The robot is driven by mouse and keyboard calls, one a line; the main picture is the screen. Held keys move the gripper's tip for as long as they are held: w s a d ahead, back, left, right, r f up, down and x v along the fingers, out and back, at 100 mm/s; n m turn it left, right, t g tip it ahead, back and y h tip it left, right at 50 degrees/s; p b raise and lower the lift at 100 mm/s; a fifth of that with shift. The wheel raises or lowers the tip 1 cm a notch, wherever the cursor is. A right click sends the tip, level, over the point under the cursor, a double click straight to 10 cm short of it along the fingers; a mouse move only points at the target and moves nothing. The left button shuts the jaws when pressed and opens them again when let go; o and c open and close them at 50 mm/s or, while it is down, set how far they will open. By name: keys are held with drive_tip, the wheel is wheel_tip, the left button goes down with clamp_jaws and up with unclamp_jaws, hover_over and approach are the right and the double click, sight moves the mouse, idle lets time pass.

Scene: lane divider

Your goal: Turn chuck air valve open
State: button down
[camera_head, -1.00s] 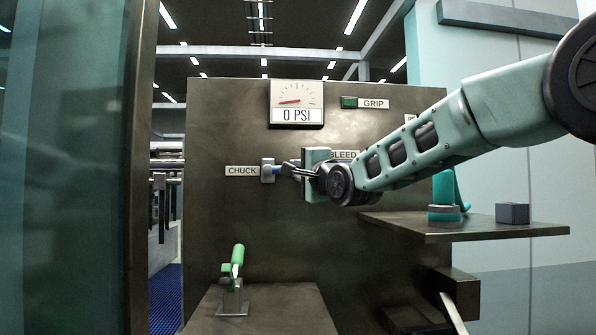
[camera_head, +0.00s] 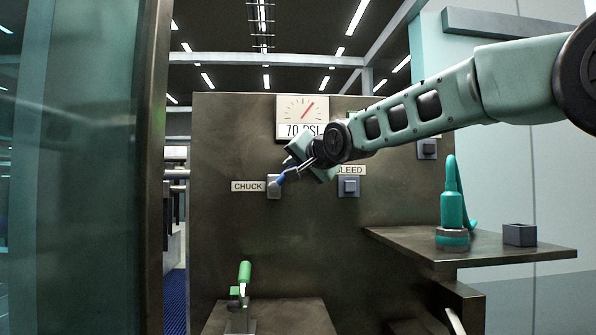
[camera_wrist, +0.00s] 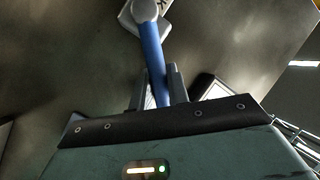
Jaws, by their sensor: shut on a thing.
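The chuck air valve (camera_head: 274,188) is a grey block on the dark panel, right of the CHUCK label (camera_head: 248,186). Its blue lever (camera_head: 281,178) slants up and right from the pivot. My gripper (camera_head: 298,168) is shut on the lever's outer end. In the wrist view the blue lever (camera_wrist: 151,50) runs from the grey pivot (camera_wrist: 145,11) down between my two fingers (camera_wrist: 158,88). The gauge (camera_head: 302,117) above reads 70 PSI, its needle pointing up and right.
The BLEED valve block (camera_head: 348,187) is close below right of my gripper. A green-handled clamp (camera_head: 243,278) stands on the lower shelf. A teal device (camera_head: 453,215) and a small grey box (camera_head: 519,235) stand on the right shelf. A tall glass panel (camera_head: 70,170) borders the left.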

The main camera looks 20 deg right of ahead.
drive_tip(key=a+n, duration=0.1)
drive_tip(key=r+n+g+h, duration=0.1)
drive_tip(key=a+n+b, duration=0.1)
drive_tip(key=shift+w+a+r, duration=0.25)
drive_tip(key=shift+a, duration=0.05)
drive_tip(key=shift+w+a+r+n+g+h+p, duration=0.15)
drive_tip(key=shift+a+n+g+h+p, duration=0.25)
drive_tip(key=shift+a+n+h, duration=0.4)
drive_tip(key=shift+w+a+n+g+h+p, duration=0.1)
drive_tip(key=shift+a+n+g+h+p, duration=0.25)
drive_tip(key=shift+n, duration=0.45)
drive_tip(key=c, duration=1.3)
unclamp_jaws()
drive_tip(key=shift+a, duration=0.1)
drive_tip(key=shift+c, duration=0.2)
